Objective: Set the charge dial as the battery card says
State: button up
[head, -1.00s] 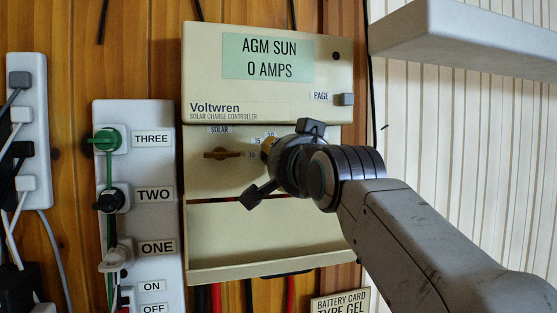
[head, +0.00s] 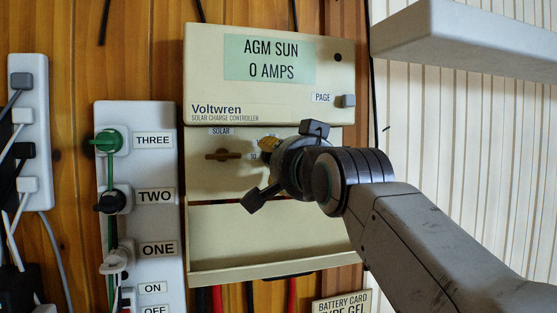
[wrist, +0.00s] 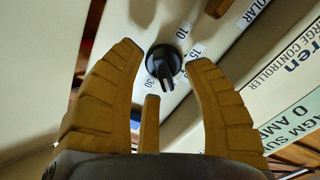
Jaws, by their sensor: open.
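The charge dial (wrist: 163,65) is a black knob with labels around it, 10, 15 and 30 being readable in the wrist view. Its raised grip points down in the picture, beside the 30. My gripper (wrist: 164,55) is open, its ochre fingers spread either side of the dial with a gap showing. In the head view my gripper (head: 284,165) covers the dial on the Voltwren controller (head: 270,108). The controller's display (head: 269,59) reads AGM SUN, 0 AMPS.
A brown SOLAR switch (head: 222,154) is left of the dial. The PAGE button (head: 348,101) is at the controller's right. A power strip (head: 153,220) labelled ONE, TWO, THREE hangs to the left. A pale shelf (head: 465,35) juts out at the upper right.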

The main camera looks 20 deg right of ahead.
jog(key=s, duration=1.1)
dwell(0.4)
